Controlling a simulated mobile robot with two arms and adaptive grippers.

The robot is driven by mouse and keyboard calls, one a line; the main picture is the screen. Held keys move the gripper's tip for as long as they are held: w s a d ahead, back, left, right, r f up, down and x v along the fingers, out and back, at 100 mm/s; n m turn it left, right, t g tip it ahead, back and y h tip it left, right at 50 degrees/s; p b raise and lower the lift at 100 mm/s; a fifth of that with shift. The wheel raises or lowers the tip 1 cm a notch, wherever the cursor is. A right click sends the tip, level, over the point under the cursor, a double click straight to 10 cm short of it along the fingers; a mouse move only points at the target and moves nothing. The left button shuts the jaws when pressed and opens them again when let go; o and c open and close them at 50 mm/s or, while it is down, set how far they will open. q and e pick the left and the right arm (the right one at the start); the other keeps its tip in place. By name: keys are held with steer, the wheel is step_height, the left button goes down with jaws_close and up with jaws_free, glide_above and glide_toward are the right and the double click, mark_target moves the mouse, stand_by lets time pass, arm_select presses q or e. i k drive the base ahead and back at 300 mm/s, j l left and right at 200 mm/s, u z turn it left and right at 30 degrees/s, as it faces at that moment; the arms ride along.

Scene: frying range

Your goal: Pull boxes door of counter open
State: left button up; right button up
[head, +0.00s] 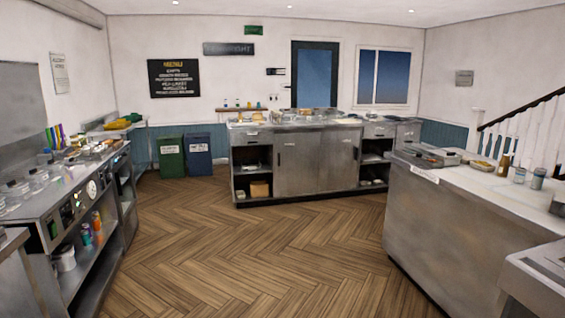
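A long steel counter (297,140) stands across the room at the back. Its middle has two plain grey door panels, a left one (298,163) and a right one (340,160), both closed. Open shelves flank the doors. The left shelf holds a small brown box (260,189); the right shelf (375,162) holds small items that are too small to tell. Which door is the boxes door, I cannot tell. Neither of my grippers is in view.
The herringbone wood floor (240,245) is clear up to the back counter. A steel range unit (108,215) lines the left side. A large steel counter (455,225) stands at right. Green (171,157) and blue (198,155) bins stand by the back wall. Stairs rise at far right.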

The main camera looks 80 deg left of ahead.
mark_target(339, 150)
steer(key=u, duration=2.15)
